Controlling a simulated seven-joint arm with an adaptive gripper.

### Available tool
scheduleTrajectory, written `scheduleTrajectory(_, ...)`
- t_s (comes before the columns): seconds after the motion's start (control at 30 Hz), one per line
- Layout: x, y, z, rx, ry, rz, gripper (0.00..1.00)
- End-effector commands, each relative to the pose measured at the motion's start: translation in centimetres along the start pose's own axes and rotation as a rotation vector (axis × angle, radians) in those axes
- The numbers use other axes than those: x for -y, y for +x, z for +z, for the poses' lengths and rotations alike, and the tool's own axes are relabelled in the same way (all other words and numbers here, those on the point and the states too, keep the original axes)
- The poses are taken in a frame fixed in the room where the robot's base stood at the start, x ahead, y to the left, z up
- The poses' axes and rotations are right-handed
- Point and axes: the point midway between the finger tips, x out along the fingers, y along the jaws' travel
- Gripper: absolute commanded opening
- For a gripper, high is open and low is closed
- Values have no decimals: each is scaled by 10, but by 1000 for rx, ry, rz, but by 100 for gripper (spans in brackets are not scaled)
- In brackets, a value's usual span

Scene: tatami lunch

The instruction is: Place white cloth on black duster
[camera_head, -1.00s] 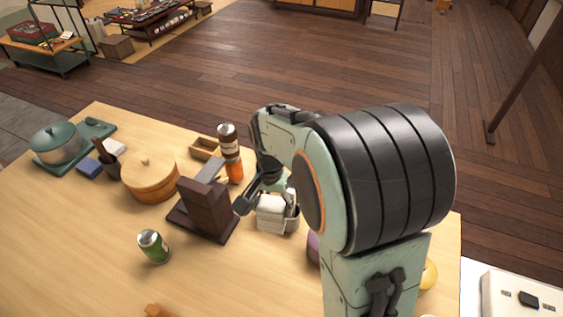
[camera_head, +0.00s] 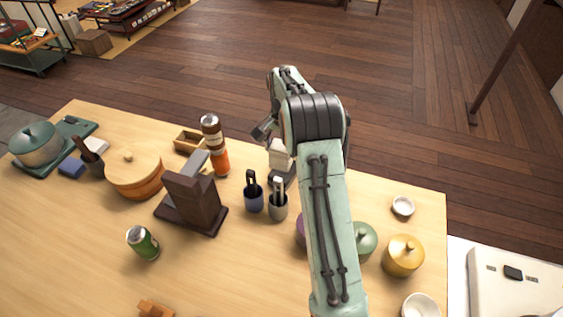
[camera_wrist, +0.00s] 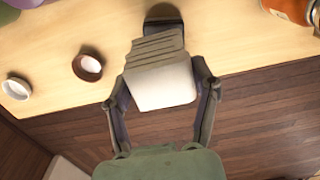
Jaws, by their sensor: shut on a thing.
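The white cloth (camera_wrist: 160,85) is a folded, layered stack between the two fingers of my gripper (camera_wrist: 163,95) in the wrist view. My gripper is shut on its sides. In the head view the cloth (camera_head: 280,155) shows near the table's back edge, partly hidden by my arm. A dark object that looks like the black duster (camera_wrist: 163,14) shows just beyond the cloth in the wrist view, partly covered by it. It also shows below the cloth in the head view (camera_head: 287,177). I cannot tell whether the cloth touches it.
A blue cup (camera_head: 254,201) and a grey cup (camera_head: 278,208) with dark-handled items stand in front. An orange-and-brown bottle (camera_head: 215,145) is to the left.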

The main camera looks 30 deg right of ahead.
Motion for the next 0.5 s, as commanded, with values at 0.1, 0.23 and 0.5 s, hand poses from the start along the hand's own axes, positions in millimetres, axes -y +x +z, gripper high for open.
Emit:
scheduleTrajectory(0.1,0,13,0,0,0,1,24)
scheduleTrajectory(0.23,0,27,1,2,0,2,24)
scheduleTrajectory(0.5,0,50,0,-2,-1,-1,24)
